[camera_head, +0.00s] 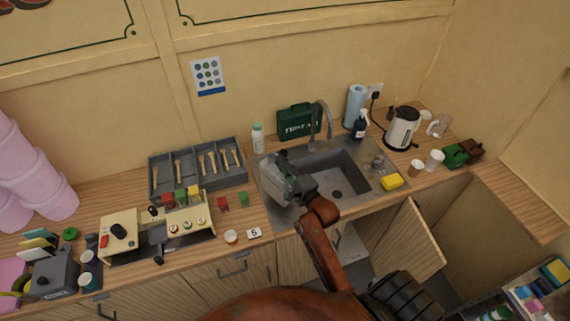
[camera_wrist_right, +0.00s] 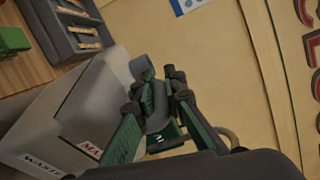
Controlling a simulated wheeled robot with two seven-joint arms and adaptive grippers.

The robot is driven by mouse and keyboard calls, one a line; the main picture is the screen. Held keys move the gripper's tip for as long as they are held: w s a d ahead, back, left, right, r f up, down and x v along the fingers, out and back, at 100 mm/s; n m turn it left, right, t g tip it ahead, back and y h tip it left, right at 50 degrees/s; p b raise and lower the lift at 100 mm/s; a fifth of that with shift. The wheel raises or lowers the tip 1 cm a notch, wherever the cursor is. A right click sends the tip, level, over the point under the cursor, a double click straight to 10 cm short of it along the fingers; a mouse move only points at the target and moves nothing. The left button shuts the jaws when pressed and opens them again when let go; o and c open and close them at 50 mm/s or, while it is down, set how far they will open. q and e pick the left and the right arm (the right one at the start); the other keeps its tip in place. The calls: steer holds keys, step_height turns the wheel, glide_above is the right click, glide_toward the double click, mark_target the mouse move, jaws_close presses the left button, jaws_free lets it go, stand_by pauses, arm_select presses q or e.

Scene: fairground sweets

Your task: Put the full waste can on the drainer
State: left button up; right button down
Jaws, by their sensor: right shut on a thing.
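The waste can (camera_head: 276,181) is a pale grey box with "WASTE" and "MAX" labels; it also shows large in the wrist view (camera_wrist_right: 72,112). My right gripper (camera_head: 300,188) is shut on the can's grey grip, which shows between the fingers in the wrist view (camera_wrist_right: 165,92). The can is over the drainer (camera_head: 278,218), the flat steel area left of the sink bowl. I cannot tell whether its base touches the steel. Its contents are hidden. My left gripper is not in view.
The sink bowl (camera_head: 338,178) and tap (camera_head: 322,118) are right of the can. A white bottle (camera_head: 258,138) and green first aid case (camera_head: 296,121) stand behind. A cutlery tray (camera_head: 199,167) is to the left. A cupboard door (camera_head: 407,243) hangs open below.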

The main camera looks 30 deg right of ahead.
steer(key=shift+w+d+f, duration=0.1)
steer(key=shift+w, duration=0.3)
steer(key=shift+w+f, duration=0.25)
steer(key=shift+w+d+f, duration=0.1)
steer(key=shift+w+f, duration=0.1)
steer(key=shift+f, duration=0.1)
step_height(320, 180, down, 3)
steer(key=shift+r+p, duration=0.15)
steer(key=shift+p, duration=0.3)
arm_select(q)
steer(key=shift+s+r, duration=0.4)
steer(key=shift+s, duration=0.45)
arm_select(e)
steer(key=shift+s, duration=0.1)
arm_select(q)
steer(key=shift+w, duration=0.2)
arm_select(e)
steer(key=shift+f, duration=0.25)
steer(key=c, duration=2.4)
jaws_free()
steer(key=shift+f, duration=0.35)
steer(key=o, duration=0.4)
